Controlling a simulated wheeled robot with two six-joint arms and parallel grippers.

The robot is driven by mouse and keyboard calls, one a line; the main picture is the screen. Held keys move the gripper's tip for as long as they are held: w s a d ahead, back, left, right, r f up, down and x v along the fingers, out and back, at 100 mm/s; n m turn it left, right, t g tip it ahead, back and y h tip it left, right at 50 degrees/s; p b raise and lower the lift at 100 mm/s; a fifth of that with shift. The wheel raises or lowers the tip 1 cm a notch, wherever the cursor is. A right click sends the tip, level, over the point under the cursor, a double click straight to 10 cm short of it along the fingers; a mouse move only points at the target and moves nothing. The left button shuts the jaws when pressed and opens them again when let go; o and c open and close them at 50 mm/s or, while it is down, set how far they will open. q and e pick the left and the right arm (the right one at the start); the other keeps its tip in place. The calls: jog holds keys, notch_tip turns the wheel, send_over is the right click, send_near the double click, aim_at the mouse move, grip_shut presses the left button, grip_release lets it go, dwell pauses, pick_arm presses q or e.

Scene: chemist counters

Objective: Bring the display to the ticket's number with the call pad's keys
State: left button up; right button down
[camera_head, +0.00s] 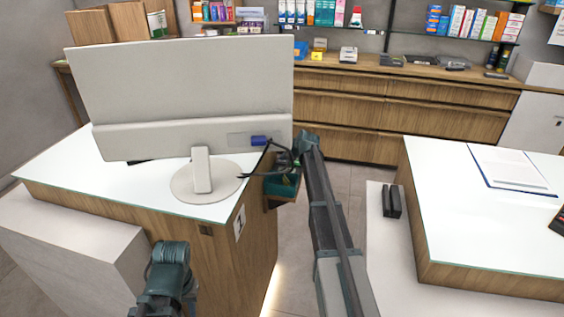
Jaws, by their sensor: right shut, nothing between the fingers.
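My right arm reaches up from the bottom middle. Its gripper (283,160) is at the right edge of the left counter, beside the monitor's base, shut with nothing in it. A white card marked 1 (240,222) is on the counter's end. Of my left arm only a teal joint shows at bottom left; its fingers are out of view.
A large monitor (185,85), back towards me, stands on the left white-topped counter (75,165). Dark cable-like lines run near its lower right corner. A right counter (450,205) holds a clipboard (515,168). Floor shows between the counters; drawers and shelves stand behind.

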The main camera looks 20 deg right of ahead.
aim_at(284, 162)
jog(key=shift+f, duration=0.15)
dwell(0.3)
jog(key=shift+r+p, duration=0.85)
jog(key=shift+r, duration=0.1)
notch_tip(284, 162, up, 5)
jog(key=p, duration=0.5)
dwell(0.4)
